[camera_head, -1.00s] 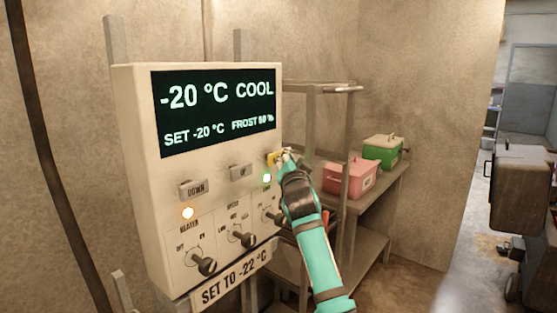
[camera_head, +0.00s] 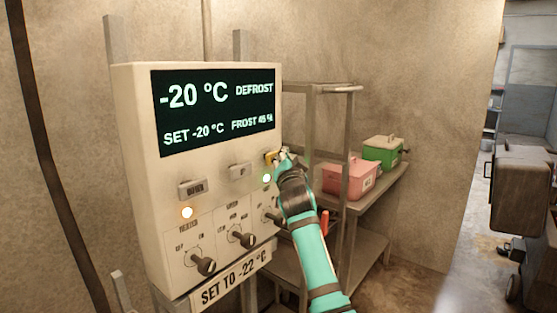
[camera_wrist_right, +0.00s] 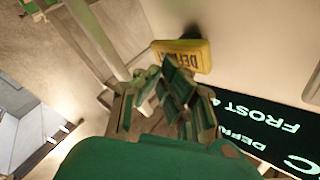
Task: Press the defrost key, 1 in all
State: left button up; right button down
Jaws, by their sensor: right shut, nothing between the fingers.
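The control panel (camera_head: 135,120) is a pale box on posts with a dark display (camera_head: 215,115). The display reads -20 °C, DEFROST, SET -20 °C and a frost figure that looks like 45 %. The yellow defrost key (camera_head: 270,156) is at the panel's right edge; it also shows in the right wrist view (camera_wrist_right: 192,53). My right gripper (camera_head: 282,154) is shut and empty, with its fingertips (camera_wrist_right: 172,68) at the key. I cannot tell whether they touch it. My left gripper is not in view.
Grey DOWN (camera_head: 192,189) and UP (camera_head: 240,170) keys sit left of the yellow key. Several black knobs (camera_head: 205,265) stick out below. A SET TO -22 °C sign (camera_head: 232,278) hangs underneath. A shelf with pink (camera_head: 348,180) and green (camera_head: 382,151) boxes stands behind.

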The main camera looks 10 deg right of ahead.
jog(key=shift+s, duration=0.1)
jog(key=shift+s+d+p, duration=0.5)
jog(key=shift+s+p, duration=0.05)
jog(key=shift+s, duration=0.1)
jog(key=s+d+p, duration=0.1)
jog(key=s, duration=0.1)
jog(key=s+d+p, duration=0.1)
jog(key=s+d, duration=0.1)
jog(key=shift+d, duration=0.1)
dwell(0.4)
dwell(0.4)
